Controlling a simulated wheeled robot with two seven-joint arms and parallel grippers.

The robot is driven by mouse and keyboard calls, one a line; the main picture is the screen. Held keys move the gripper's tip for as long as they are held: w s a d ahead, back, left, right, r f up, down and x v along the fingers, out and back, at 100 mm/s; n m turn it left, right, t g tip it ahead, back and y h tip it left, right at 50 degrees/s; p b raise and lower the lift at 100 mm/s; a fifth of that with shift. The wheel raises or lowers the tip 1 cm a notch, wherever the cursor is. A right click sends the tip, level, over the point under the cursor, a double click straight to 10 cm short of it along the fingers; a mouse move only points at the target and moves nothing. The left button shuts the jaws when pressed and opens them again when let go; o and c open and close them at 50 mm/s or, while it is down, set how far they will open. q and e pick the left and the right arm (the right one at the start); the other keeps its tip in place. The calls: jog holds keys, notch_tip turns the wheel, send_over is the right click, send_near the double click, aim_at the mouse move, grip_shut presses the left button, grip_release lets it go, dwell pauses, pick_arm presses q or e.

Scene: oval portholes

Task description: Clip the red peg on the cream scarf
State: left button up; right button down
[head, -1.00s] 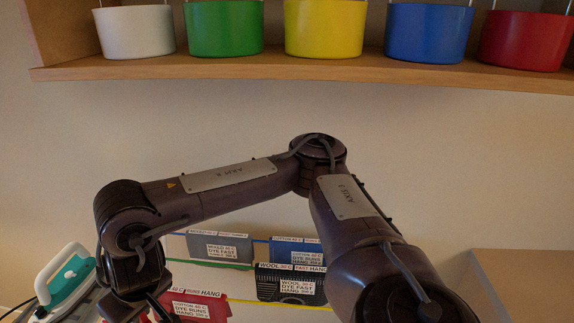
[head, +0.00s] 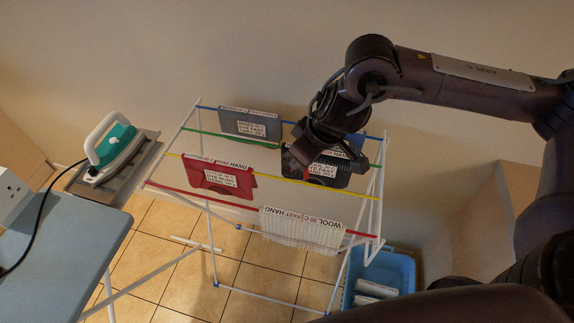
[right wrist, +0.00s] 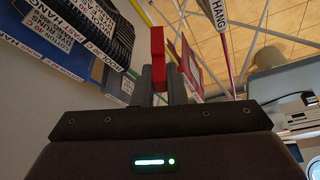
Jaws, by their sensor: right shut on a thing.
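The cream scarf (head: 302,229) hangs over the red line at the front of the white drying rack, with a white "WOOL 30 C FAST HANG" label band along its top. My right gripper (head: 306,155) is over the black ribbed garment, behind and above the cream scarf and apart from it. In the right wrist view the gripper (right wrist: 159,78) is shut on the red peg (right wrist: 158,48), which stands upright between the fingers. My left gripper is not in view.
The rack also holds a grey cloth (head: 250,124), a red cloth (head: 218,177) and the black garment (head: 325,174), with a blue cloth partly hidden behind my gripper. An iron (head: 112,148) rests at left beside a blue ironing board (head: 60,255). A blue basket (head: 392,270) stands at right.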

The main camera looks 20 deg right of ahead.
jog(key=s+a+n+g+y+p, duration=0.1)
jog(key=n+g+y+p, duration=0.1)
jog(key=n, duration=0.3)
notch_tip(320, 180, up, 3)
jog(key=n+g+h+p, duration=0.2)
jog(key=n+g+p, duration=0.45)
jog(key=n, duration=1.05)
send_over(283, 212)
jog(key=shift+f+n+t, duration=0.2)
jog(key=shift+n+t, duration=0.15)
jog(key=shift+n, duration=0.05)
notch_tip(283, 212, down, 7)
jog(key=b, duration=0.7)
jog(key=shift+r, duration=0.15)
jog(key=shift+f+b, duration=0.8)
jog(key=shift+f, duration=0.65)
jog(key=shift+f, duration=0.45)
jog(key=c, duration=1.4)
grip_release()
